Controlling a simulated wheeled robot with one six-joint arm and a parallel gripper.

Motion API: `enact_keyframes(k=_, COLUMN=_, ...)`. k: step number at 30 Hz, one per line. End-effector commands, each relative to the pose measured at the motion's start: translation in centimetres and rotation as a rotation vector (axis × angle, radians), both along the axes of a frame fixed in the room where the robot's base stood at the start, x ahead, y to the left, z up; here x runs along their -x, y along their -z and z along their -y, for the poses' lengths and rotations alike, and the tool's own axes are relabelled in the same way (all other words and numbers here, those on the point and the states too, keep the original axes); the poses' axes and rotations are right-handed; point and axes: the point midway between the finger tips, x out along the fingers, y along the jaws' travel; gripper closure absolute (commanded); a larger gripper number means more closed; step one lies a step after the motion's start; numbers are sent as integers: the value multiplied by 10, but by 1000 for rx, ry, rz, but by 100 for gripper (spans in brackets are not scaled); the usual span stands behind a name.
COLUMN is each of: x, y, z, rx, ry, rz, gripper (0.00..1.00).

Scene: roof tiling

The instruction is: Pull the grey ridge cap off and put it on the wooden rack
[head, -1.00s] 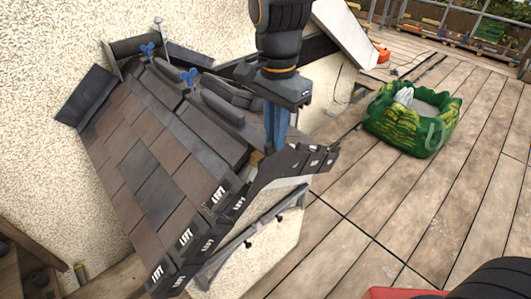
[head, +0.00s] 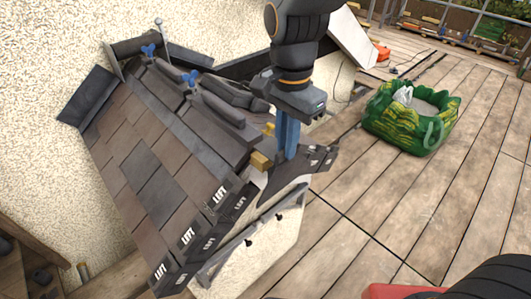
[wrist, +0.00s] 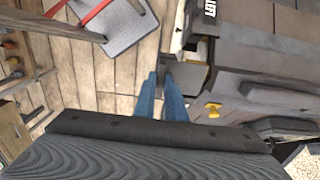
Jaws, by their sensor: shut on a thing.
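My gripper (head: 286,152) points down at the near gable end of the small tiled roof. Its blue fingers are shut on a dark grey piece, which I take for the grey ridge cap (wrist: 188,76). Its outline blends with the dark edge pieces at the gable, so I cannot tell how far it is clear of the roof. The blue fingers (wrist: 163,88) also show in the wrist view, with the grey piece at their tips. The wooden rack cannot be made out with certainty.
Other grey ridge tiles (head: 216,108) lie along the ridge, with blue clamps (head: 190,78) farther back. Yellowish wood (head: 260,161) shows beside my fingers. A green bag (head: 411,117) stands on the plank deck (head: 400,200), which is largely clear at right.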

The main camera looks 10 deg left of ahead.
Motion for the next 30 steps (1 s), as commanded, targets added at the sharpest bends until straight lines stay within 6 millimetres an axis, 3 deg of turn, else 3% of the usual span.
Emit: enact_keyframes(k=30, x=16, y=-1, z=19, rx=-1, ry=0, rz=1, gripper=100)
